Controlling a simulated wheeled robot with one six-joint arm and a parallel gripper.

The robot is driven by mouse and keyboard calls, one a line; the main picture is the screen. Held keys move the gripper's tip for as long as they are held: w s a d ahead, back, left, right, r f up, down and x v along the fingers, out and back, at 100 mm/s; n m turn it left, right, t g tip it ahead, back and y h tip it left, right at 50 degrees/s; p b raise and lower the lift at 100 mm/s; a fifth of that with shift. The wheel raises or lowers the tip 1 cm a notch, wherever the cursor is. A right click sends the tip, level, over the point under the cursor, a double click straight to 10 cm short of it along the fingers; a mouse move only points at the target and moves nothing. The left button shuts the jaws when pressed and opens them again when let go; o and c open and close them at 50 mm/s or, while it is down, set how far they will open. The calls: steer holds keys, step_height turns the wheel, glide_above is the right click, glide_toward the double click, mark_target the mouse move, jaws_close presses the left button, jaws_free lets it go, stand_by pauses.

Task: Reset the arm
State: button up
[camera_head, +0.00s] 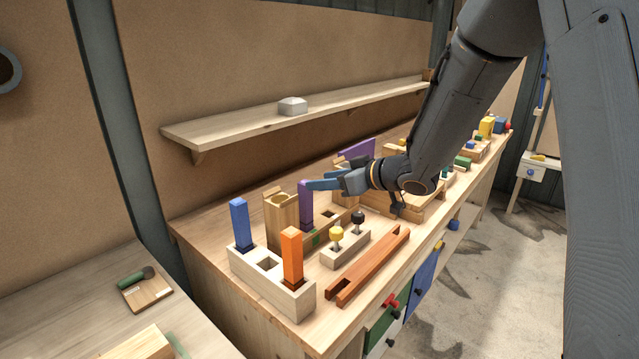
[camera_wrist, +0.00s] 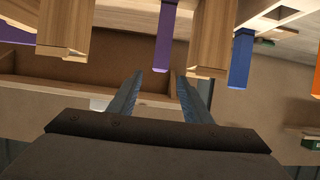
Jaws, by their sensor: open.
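My gripper (camera_head: 322,184) is at the end of my dark arm, above the workbench (camera_head: 205,236) and beside a purple upright block (camera_head: 306,203). In the wrist view my gripper (camera_wrist: 160,82) shows two blue fingers spread apart, with nothing between them. The purple block (camera_wrist: 164,36) hangs into that view just beyond the fingertips. I cannot tell whether a finger touches it.
A pale block with square holes (camera_head: 262,270) holds a blue peg (camera_head: 240,224) and an orange peg (camera_head: 292,256). A wooden post (camera_head: 281,220), a knobbed block (camera_head: 345,250) and a reddish slotted bar (camera_head: 370,264) stand nearby. A shelf (camera_head: 230,125) runs behind.

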steer(key=s+d+f+m+h, duration=0.3)
steer(key=s+d+h, duration=0.15)
steer(key=d, duration=0.35)
steer(key=s+d+f+m+h, duration=0.3)
steer(key=s+d+m+h, duration=0.15)
steer(key=d, duration=0.35)
steer(key=s+d+f+m+g, duration=0.1)
steer(key=s+f+g, duration=0.1)
steer(key=s, duration=0.8)
steer(key=s+d+f+m+g+h, duration=0.1)
steer(key=s+g, duration=0.4)
steer(key=s, duration=0.5)
steer(key=shift+s+d+f, duration=0.2)
steer(key=shift+s+f, duration=0.1)
steer(key=shift+f, duration=0.4)
